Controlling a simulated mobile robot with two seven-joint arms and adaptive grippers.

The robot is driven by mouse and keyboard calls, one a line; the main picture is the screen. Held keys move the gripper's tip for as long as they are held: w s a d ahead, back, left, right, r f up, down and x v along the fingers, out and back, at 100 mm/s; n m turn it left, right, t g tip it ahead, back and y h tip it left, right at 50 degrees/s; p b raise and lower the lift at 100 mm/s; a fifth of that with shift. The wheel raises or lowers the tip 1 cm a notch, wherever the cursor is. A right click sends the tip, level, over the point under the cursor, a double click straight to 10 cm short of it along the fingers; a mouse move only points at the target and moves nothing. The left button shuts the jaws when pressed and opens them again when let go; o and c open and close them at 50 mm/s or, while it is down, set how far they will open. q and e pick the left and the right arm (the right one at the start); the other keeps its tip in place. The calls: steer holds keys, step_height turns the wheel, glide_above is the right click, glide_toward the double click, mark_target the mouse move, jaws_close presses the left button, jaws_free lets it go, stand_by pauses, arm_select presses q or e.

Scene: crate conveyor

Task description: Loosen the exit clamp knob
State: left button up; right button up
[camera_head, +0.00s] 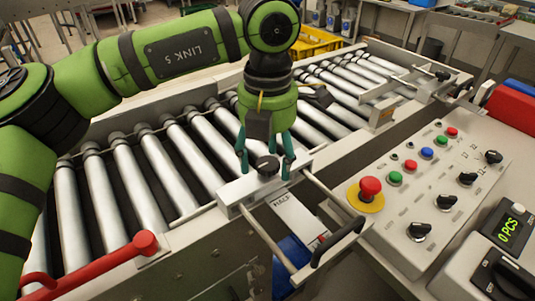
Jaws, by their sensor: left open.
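A round black clamp knob (267,165) sits on top of a pale metal clamp block (236,205) at the near side rail of the roller conveyor. My left gripper (265,170) points down over this knob from the left arm. Its teal fingers are open, one on each side of the knob, and I cannot tell whether they touch it. A second black knob (443,76) shows on a similar metal fixture at the far right end. No label shows which clamp is the exit one. My right gripper is not in view.
Metal rollers (125,175) fill the conveyor. A black-handled bar frame (338,240) juts out in front of the clamp. A red lever (145,243) is at lower left. A control panel (405,240) with a red emergency button (370,188) stands right. A yellow crate (318,42) is behind.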

mark_target(268, 163)
arm_select(q)
steer(key=shift+r, duration=0.3)
step_height(268, 163, up, 12)
steer(key=shift+f, duration=0.25)
steer(key=shift+r, duration=0.1)
